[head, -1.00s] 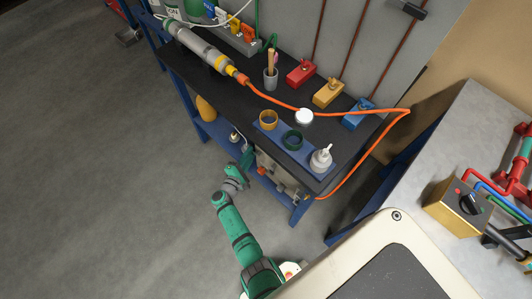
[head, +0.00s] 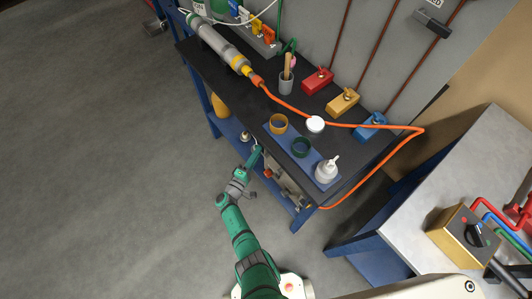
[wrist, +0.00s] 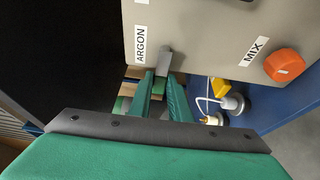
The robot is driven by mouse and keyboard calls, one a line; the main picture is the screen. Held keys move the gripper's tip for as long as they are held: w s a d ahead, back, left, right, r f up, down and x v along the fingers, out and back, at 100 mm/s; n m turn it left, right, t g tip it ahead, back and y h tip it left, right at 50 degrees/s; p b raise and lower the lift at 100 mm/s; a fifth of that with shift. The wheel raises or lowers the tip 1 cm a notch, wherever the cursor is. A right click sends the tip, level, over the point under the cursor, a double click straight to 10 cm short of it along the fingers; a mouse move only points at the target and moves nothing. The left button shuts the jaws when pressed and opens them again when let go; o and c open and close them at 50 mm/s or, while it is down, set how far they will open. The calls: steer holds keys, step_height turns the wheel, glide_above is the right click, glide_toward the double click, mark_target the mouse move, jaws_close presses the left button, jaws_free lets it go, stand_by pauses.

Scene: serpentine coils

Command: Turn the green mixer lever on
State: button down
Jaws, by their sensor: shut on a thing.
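A beige-grey box (wrist: 200,30) with ARGON and MIX labels fills the top of the wrist view. It also shows under the dark bench in the head view (head: 287,181). An orange knob (wrist: 284,64) sits by the MIX label. A short grey lever (wrist: 165,60) hangs below the ARGON label. My gripper (wrist: 164,76) has its green fingers closed together at this lever and is shut on it; the fingers hide its lower end. In the head view my gripper (head: 257,153) reaches under the bench's front edge. I cannot make out a green lever on the box.
In the wrist view, white and yellow fittings (wrist: 215,103) lie below the box. Open floor lies left.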

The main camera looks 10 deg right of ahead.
steer(key=shift+w+d+r, duration=0.1)
steer(key=shift+d, duration=0.05)
steer(key=c, duration=1.6)
jaws_free()
steer(key=shift+c, duration=0.2)
steer(key=v, duration=1.1)
